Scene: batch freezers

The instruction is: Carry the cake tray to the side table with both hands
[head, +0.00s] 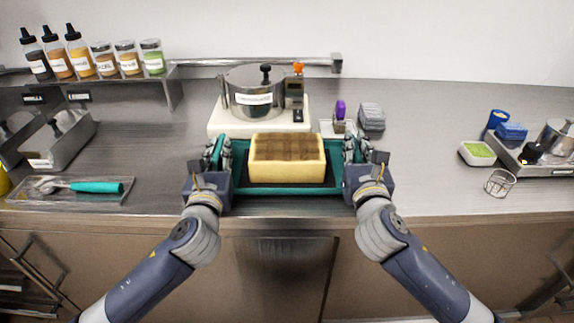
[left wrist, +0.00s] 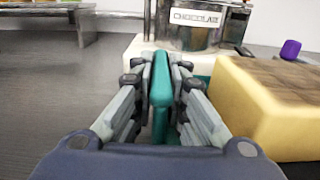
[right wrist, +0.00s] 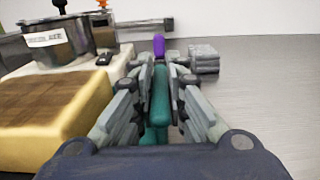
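The cake (head: 287,160), a yellow block with a brown top, sits on the teal cake tray (head: 285,194) at the middle of the counter's front. My left gripper (head: 219,153) is shut on the tray's left rim, which stands between its fingers in the left wrist view (left wrist: 160,90). My right gripper (head: 355,150) is shut on the tray's right rim, which also shows between its fingers in the right wrist view (right wrist: 160,100). The tray looks level. I cannot tell whether it rests on the counter or hangs just above. No side table can be made out.
Behind the tray, a metal pot (head: 252,92) stands on a white scale (head: 222,122). A clear tray with a teal-handled scoop (head: 96,187) lies left. A green-filled dish (head: 478,153) and a wire ring stand (head: 500,183) are right. Counter between tray and dish is clear.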

